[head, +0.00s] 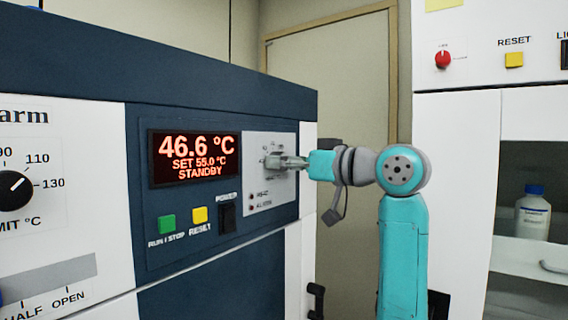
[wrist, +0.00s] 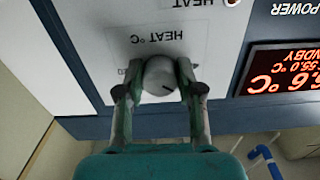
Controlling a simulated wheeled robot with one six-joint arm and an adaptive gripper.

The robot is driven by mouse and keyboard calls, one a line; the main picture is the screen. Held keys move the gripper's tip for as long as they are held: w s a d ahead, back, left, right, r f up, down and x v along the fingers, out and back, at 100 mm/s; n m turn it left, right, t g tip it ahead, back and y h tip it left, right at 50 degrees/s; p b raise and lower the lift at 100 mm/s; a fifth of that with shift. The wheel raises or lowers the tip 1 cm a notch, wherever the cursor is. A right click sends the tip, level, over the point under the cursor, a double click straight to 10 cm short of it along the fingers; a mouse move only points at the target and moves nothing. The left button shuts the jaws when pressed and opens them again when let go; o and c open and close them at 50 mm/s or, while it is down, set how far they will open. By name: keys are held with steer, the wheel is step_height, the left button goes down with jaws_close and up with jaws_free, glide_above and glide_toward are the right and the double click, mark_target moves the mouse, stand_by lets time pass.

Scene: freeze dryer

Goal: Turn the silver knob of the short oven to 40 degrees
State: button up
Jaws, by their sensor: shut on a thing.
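The silver knob (wrist: 160,76) is a round dial with a dark pointer line, on the pale control plate (head: 253,213) of the short oven (head: 218,62). My gripper (wrist: 159,92) is shut on the knob, one finger on each side of it. In the head view my gripper (head: 285,162) reaches the plate from the right and mostly hides the knob. The oven's red display (head: 195,158) reads 46.6 °C, SET 55.0 °C, STANDBY. The "HEAT °C" label shows upside down in the wrist view.
Left of the plate are a green RUN/STOP button (head: 167,224), a yellow RESET button (head: 200,214) and a black power switch (head: 227,217). A black dial (head: 14,190) is at far left. A white cabinet (head: 455,150) with a bottle (head: 535,214) stands at right.

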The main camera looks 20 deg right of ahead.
steer(key=shift+n, duration=3.6)
steer(key=o, duration=1.2)
steer(key=shift+c, duration=0.2)
steer(key=shift+d, duration=0.1)
steer(key=v, duration=1.2)
